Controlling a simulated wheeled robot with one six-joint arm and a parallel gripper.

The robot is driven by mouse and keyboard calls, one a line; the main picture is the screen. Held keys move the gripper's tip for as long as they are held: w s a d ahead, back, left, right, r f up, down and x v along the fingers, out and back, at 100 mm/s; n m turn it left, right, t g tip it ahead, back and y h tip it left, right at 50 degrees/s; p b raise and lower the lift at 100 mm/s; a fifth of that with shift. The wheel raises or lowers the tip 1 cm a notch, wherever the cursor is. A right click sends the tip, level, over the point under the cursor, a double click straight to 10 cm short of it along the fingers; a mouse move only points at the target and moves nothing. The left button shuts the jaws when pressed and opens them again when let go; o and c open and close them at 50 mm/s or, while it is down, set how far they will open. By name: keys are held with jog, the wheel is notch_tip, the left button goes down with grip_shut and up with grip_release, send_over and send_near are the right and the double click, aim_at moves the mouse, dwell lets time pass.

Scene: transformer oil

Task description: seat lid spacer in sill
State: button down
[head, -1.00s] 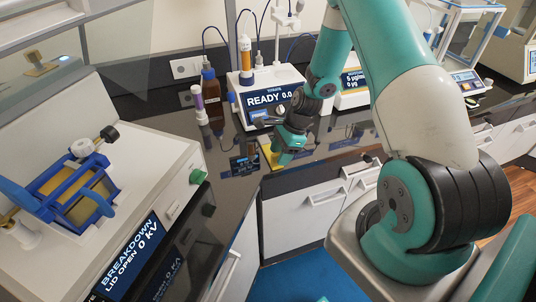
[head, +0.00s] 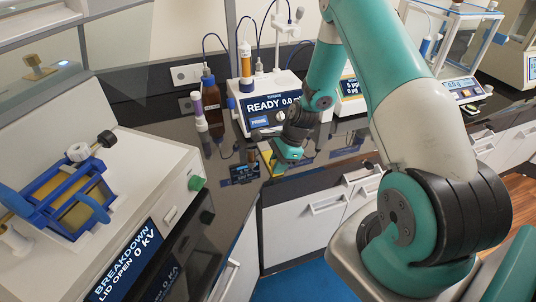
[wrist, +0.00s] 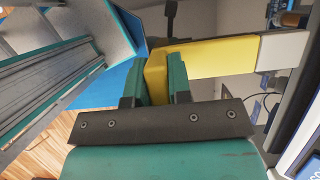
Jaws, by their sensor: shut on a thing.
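My gripper (wrist: 160,82) is shut on a yellow piece, which I take to be the lid spacer (wrist: 208,58). In the wrist view the yellow bar sits between the two teal fingers and extends right to a pale grey end block (wrist: 283,50). In the head view my gripper (head: 287,160) is low over the dark bench edge, with a bit of yellow (head: 266,158) at its left. The breakdown tester (head: 140,180) stands at left, its screen reading "LID OPEN 0 kV". I cannot make out the sill clearly.
A blue-framed cell (head: 65,200) sits in the tester's top. A titrator (head: 270,105) reading "READY", a brown bottle (head: 211,97) and a purple-banded vial (head: 198,110) stand behind my gripper. White drawers (head: 315,215) lie below the bench edge.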

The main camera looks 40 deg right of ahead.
jog(key=shift+r+p, duration=1.65)
jog(key=shift+r, duration=0.4)
jog(key=a+r+n+g+p, duration=0.1)
jog(key=a+r+n+p, duration=0.4)
jog(key=a+r, duration=0.4)
jog(key=w+a+r+n+g+p, duration=0.1)
jog(key=a+r+n+p, duration=0.4)
jog(key=a, duration=0.9)
notch_tip(320, 180, up, 4)
jog(key=shift+w+a+r+g+h+p, duration=0.15)
jog(key=shift+w+g+h+p, duration=0.15)
jog(key=shift+g+p, duration=0.6)
jog(key=shift+f+b, duration=1.85)
jog(key=shift+f, duration=1.05)
jog(key=shift+f, duration=0.3)
